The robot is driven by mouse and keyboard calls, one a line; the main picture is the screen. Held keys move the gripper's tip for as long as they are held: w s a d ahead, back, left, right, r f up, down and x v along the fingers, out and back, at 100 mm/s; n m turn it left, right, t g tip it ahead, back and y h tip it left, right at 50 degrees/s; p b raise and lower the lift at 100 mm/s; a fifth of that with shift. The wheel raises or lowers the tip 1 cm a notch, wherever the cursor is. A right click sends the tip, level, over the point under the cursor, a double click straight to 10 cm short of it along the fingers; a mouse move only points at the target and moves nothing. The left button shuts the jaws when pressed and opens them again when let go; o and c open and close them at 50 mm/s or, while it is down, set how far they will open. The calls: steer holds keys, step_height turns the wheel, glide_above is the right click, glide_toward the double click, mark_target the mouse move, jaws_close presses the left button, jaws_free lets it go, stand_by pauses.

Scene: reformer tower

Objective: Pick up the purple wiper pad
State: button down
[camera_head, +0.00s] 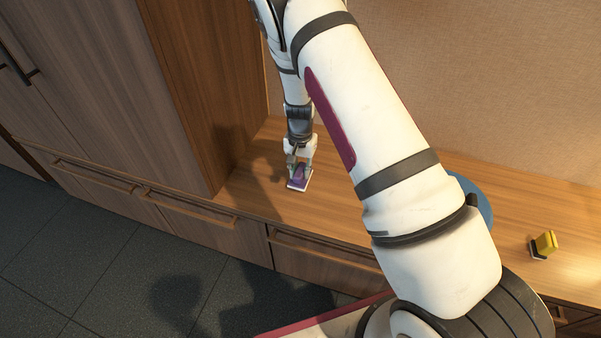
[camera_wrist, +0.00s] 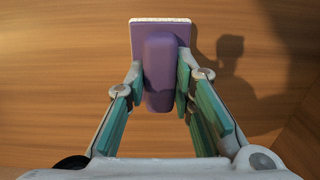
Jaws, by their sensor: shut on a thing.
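The purple wiper pad (camera_head: 299,179) is at the left part of the wooden counter in the head view, at my gripper (camera_head: 300,167). In the wrist view the wiper pad (camera_wrist: 160,75) has a flat purple base with a white edge and a raised purple grip. My gripper (camera_wrist: 161,88) is shut on that grip, with a teal finger on each side. I cannot tell whether the pad touches the counter or is slightly above it.
A yellow pad with a dark and white base (camera_head: 545,244) stands at the counter's right. A blue round thing (camera_head: 473,200) is partly hidden behind my arm. A tall wooden cabinet (camera_head: 205,80) rises left of my gripper. The counter (camera_head: 250,185) around the pad is clear.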

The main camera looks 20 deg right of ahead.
steer(key=shift+r, duration=0.85)
steer(key=s, duration=0.5)
steer(key=s+d+r+p, duration=0.1)
steer(key=s, duration=0.4)
steer(key=s+d+p, duration=0.1)
steer(key=s, duration=0.5)
steer(key=shift+d+r, duration=0.2)
steer(key=shift+d, duration=0.05)
